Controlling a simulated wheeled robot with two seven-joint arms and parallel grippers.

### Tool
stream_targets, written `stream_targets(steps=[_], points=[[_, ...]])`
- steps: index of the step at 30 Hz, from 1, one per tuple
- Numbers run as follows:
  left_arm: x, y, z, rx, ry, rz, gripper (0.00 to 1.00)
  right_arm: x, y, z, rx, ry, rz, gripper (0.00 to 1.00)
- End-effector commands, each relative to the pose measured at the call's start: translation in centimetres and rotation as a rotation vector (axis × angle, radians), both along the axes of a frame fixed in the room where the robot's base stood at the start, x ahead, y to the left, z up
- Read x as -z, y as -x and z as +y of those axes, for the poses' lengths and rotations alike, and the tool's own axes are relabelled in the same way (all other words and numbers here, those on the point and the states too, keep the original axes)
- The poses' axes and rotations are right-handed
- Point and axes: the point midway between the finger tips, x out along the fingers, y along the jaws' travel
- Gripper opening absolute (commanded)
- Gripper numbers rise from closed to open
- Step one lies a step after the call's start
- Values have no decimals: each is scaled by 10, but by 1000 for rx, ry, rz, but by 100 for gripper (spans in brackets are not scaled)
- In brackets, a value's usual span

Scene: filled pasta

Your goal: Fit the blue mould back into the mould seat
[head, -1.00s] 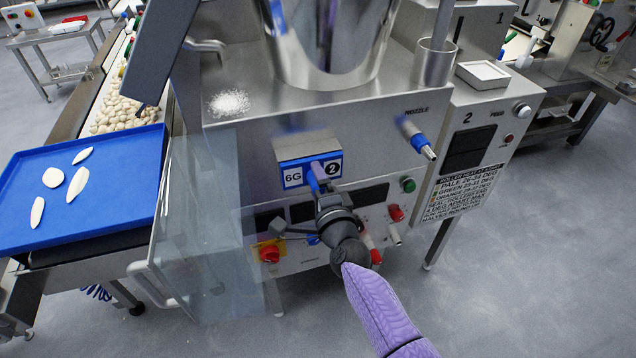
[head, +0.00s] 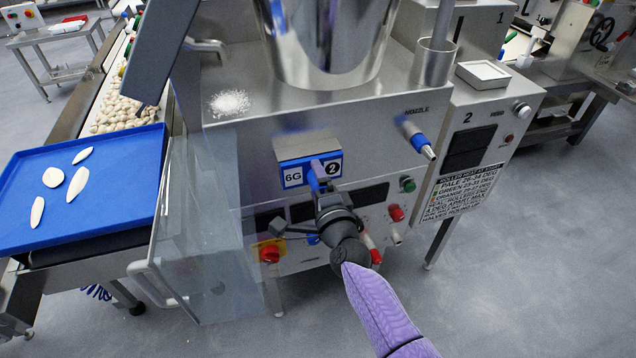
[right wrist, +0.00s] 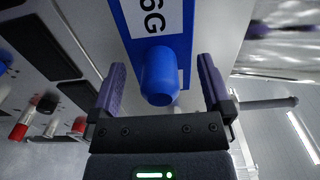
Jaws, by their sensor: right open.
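The blue mould (head: 310,179), labelled 6G and 2, sits at the steel mould seat (head: 300,147) on the front of the machine. Its label face and rounded blue knob (right wrist: 158,78) show in the right wrist view. I cannot tell how deep the mould sits in the seat. My right gripper (head: 323,172) is at the front of the mould. In the right wrist view, its purple fingers (right wrist: 162,82) are open, one on each side of the knob, with gaps between. My left gripper is not in view.
A clear guard panel (head: 205,230) hangs left of the seat. A blue tray (head: 105,210) with several pale pieces stands at the left. A nozzle (head: 419,142) and several knobs, including a red one (head: 396,212), project from the machine's front right of my gripper.

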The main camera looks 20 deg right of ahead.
Motion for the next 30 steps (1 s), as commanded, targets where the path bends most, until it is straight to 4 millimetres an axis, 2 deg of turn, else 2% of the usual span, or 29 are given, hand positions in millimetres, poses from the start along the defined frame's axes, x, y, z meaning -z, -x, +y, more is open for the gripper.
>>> stream_targets(steps=[4,20,30], points=[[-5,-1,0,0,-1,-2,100,-2,8,-1,0,1,0,100],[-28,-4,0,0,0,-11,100,-1,66,-3,0,1,0,100],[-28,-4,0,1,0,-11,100,0,70,-2,0,0,0,100]])
